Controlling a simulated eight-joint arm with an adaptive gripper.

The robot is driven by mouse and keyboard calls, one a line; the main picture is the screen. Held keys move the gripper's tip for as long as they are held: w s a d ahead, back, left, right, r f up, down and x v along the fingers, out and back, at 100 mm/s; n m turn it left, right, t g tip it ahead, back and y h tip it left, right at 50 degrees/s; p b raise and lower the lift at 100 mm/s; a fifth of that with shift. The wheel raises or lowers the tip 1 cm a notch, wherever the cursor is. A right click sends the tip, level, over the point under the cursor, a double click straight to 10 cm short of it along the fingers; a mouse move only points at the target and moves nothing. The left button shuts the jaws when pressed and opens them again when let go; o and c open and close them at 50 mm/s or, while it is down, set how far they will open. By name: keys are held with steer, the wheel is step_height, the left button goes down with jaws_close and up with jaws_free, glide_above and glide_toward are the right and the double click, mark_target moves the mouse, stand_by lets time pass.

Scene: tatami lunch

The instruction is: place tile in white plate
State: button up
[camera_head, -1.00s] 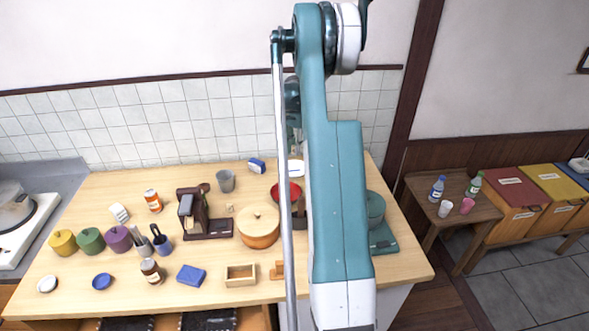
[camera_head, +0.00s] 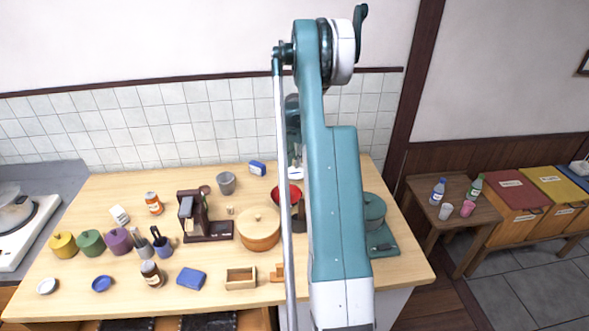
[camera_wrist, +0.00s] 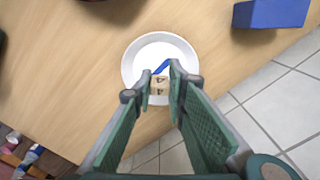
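A small beige tile with dark markings (camera_wrist: 159,84) sits between the fingertips of my gripper (camera_wrist: 160,83) in the wrist view. The fingers are closed against its sides. Behind it is the round white plate (camera_wrist: 132,62), so the tile appears over the lower middle of the plate; its height above it is hard to tell. A thin blue strip shows beside the tile. In the head view the plate (camera_head: 295,175) is mostly hidden behind my arm, near the back of the table, and my gripper cannot be made out clearly.
A blue box (camera_wrist: 272,13) lies right of the plate in the wrist view; it also shows in the head view (camera_head: 257,168). A red bowl (camera_head: 286,192), a lidded wooden pot (camera_head: 259,229) and a grey cup (camera_head: 226,183) stand nearby. The tiled wall (camera_head: 150,126) is behind.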

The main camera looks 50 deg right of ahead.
mark_target(294, 160)
steer(key=shift+f, duration=1.85)
steer(key=shift+f, duration=0.15)
steer(key=o, duration=0.6)
steer(key=shift+r, duration=0.2)
step_height(294, 160, up, 12)
steer(key=shift+f, duration=0.1)
steer(key=shift+a, duration=0.1)
